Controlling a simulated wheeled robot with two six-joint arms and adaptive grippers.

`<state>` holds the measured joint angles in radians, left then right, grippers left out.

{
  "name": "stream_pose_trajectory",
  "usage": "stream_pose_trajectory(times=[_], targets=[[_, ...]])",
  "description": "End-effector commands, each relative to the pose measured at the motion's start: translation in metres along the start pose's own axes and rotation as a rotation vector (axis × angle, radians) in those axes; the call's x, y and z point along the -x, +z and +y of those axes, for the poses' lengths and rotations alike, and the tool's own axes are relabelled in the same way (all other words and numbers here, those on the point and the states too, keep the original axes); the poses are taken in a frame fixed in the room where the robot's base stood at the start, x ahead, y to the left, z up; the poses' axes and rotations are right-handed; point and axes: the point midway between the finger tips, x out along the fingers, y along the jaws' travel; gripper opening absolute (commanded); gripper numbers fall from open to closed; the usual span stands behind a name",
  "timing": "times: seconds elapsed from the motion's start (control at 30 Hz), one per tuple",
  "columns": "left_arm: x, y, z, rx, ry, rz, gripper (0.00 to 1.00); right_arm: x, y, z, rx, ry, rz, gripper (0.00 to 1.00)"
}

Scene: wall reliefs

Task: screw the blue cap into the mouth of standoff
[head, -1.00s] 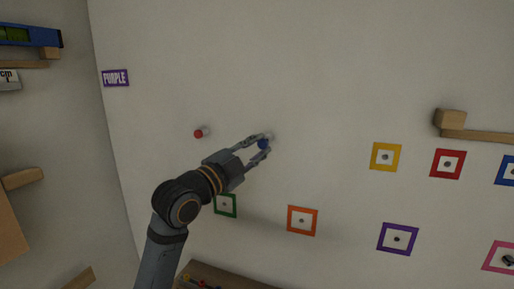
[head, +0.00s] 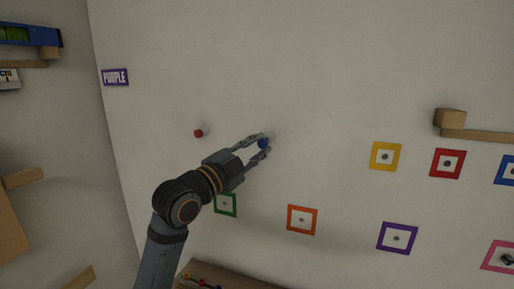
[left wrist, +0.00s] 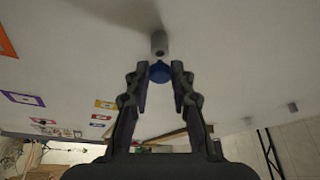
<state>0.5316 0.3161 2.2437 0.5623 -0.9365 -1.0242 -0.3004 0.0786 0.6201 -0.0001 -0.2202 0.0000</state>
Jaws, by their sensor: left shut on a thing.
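The blue cap (head: 263,144) is between the fingertips of my left gripper (head: 263,146), which is shut on it at the wall. In the left wrist view the blue cap (left wrist: 160,73) shows between the fingertips (left wrist: 160,75). The grey standoff (left wrist: 159,42) sticks out of the wall just beyond the cap and in line with it. The cap is at or against the standoff's mouth; how deep it sits I cannot tell. In the head view the standoff (head: 271,136) is mostly hidden behind the cap and fingers. My right gripper is out of view.
A red cap (head: 198,133) on another standoff is to the left. A PURPLE label (head: 115,77) is at upper left. Coloured square frames, such as the yellow one (head: 385,156) and orange one (head: 302,220), are right and below. A wooden ledge (head: 480,135) juts out at right.

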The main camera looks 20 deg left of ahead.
Motion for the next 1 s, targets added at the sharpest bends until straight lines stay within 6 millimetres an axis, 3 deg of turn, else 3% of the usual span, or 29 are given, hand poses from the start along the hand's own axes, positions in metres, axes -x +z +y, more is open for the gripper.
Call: stream_pose_trajectory(times=[0.97,1.0], targets=[[-0.014,0.005,-0.001,0.000,0.000,0.000,0.06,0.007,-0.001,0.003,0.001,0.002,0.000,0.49],[-0.014,0.005,0.000,0.000,0.000,0.000,0.26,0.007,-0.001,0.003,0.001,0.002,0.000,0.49]])
